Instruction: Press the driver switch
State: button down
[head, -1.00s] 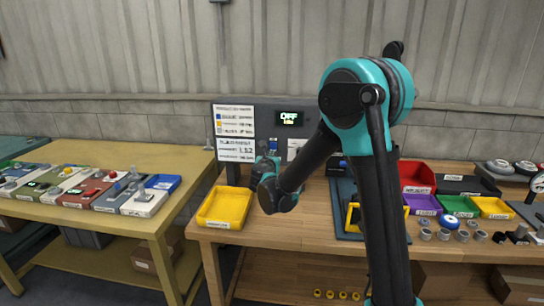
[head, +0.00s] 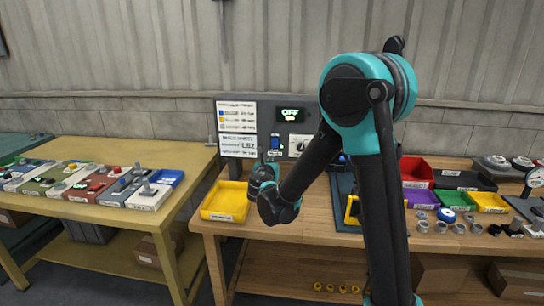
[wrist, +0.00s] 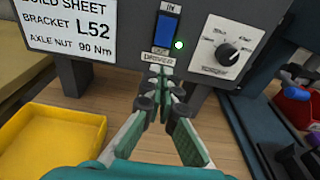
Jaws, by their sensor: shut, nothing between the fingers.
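The driver switch is a blue rocker (wrist: 163,32) on the front of a grey panel (wrist: 195,8), with a "DRIVER" label below it. A small green light glows at its right. The switch also shows in the head view (head: 275,143). My gripper (wrist: 158,74) is shut and empty. In the wrist view its tips appear just below the switch, over the label; I cannot tell if they touch the panel. In the head view my gripper (head: 261,160) is in front of the panel, left of and below the switch. The panel's display (head: 291,115) reads "OFF".
A torque knob (wrist: 227,54) is right of the switch. A yellow tray (head: 225,201) stands on the wooden bench at the left. Coloured bins (head: 416,172) and loose parts fill the right side. A yellow table (head: 88,214) at the left holds a row of chassis.

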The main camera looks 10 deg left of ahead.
jog(key=s, duration=0.6)
jog(key=shift+s+f, duration=0.2)
jog(key=shift+f, duration=0.2)
jog(key=shift+a, duration=0.1)
jog(key=s+d+f+m+g+h, duration=0.1)
jog(key=s+d+f+m+g, duration=0.1)
jog(key=d+m, duration=0.4)
jog(key=s+d+f+m+g+h, duration=0.1)
jog(key=s+d+f+m+g, duration=0.1)
jog(key=d+m, duration=0.5)
jog(key=s+d+f+m+g+h, duration=0.2)
jog(key=s+d+m, duration=0.1)
jog(key=d, duration=0.6)
jog(key=s+d+f+m+g+y, duration=0.2)
jog(key=s+f+m, duration=0.3)
jog(key=s+m, duration=0.4)
jog(key=s+d+f+m+g+y, duration=0.2)
jog(key=s+d+f+m+g, duration=0.2)
jog(key=s+m, duration=0.6)
jog(key=shift+s+d+f+m+y, duration=0.3)
jog(key=shift+s+d+f, duration=0.05)
jog(key=shift+s, duration=0.4)
jog(key=shift+a, duration=0.1)
